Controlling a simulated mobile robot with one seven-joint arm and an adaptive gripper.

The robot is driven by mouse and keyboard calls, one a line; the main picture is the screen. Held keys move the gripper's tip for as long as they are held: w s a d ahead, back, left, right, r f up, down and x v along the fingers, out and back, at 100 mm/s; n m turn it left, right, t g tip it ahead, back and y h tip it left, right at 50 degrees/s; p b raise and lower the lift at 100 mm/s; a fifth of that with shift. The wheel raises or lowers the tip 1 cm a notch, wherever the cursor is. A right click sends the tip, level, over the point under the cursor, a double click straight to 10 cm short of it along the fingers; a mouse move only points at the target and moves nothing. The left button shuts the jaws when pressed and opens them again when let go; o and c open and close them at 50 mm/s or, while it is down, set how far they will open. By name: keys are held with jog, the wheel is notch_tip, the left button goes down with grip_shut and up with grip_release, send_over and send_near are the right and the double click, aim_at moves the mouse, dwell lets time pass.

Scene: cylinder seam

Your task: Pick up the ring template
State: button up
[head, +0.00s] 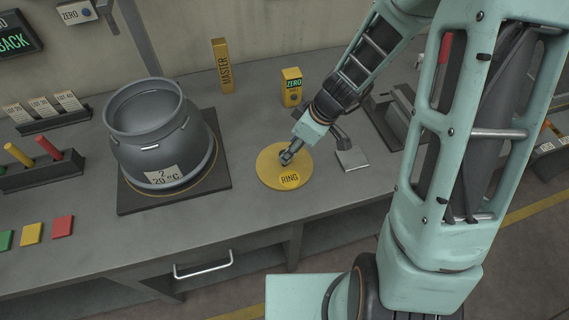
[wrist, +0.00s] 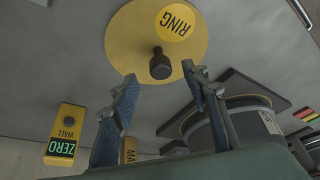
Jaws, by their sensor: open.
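The ring template is a flat yellow disc (head: 271,178) labelled RING, lying on the grey workbench. In the wrist view the disc (wrist: 135,45) shows with a dark upright knob (wrist: 159,64) near its middle. My gripper (wrist: 158,77) is open, with its two fingers on either side of the knob in that view. In the head view my gripper (head: 287,158) is over the disc. My fingers and wrist partly hide the knob there. I cannot tell whether the fingers touch the disc.
A large grey vessel (head: 150,140) stands on a dark plate left of the disc. A yellow ZERO gauge (head: 291,88) and a yellow MASTER block (head: 222,66) stand behind. The bench in front of the disc is clear.

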aim_at(276, 175)
jog(key=shift+x, duration=2.55)
jog(key=shift+a, duration=0.15)
jog(key=shift+c, duration=0.6)
grip_shut()
jog(key=shift+w+r, duration=0.1)
